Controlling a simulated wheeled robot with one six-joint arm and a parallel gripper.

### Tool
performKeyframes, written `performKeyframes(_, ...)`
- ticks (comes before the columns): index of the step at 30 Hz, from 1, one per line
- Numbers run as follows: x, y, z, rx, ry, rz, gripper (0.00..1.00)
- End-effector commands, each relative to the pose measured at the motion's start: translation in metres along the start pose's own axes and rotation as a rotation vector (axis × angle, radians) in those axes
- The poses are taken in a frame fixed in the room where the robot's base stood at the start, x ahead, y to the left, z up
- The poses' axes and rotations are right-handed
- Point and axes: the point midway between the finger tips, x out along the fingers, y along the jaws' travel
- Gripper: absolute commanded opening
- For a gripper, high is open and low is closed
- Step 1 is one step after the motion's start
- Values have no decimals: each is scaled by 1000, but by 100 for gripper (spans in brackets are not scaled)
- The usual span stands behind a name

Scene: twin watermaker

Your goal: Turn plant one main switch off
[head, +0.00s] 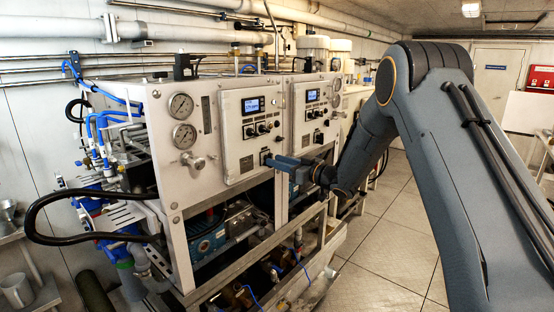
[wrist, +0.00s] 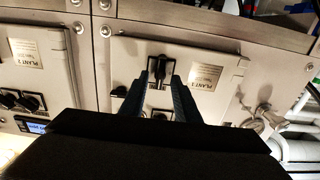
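The plant one main switch (wrist: 158,67) is a black rotary handle on a pale plate at the edge of its control panel (wrist: 205,52). In the wrist view, which shows the panel upside down, the handle points up and down. My gripper (wrist: 158,80) reaches toward it, with one dark finger on each side of the handle. Gaps show between fingers and handle, so it looks open. In the head view my gripper (head: 272,161) is at the lower right of the panel (head: 240,130), largely covering the switch.
A second panel (head: 312,110) stands to the right, with its own display and knobs. Pressure gauges (head: 181,106) and a valve handle (head: 194,161) are on the left. Small knobs (head: 263,128) sit above the switch. A metal frame rail (head: 250,255) runs below. Floor (head: 385,255) is clear at right.

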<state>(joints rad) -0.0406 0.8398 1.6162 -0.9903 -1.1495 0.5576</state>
Motion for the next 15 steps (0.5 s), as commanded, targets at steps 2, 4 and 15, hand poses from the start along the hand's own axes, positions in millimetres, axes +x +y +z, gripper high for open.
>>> performKeyframes(2, 5, -1, 0, 1, 0, -1, 29)
performKeyframes(4, 8, 0, 0, 1, 0, 0, 29)
performKeyframes(15, 8, 0, 0, 1, 0, 0, 9)
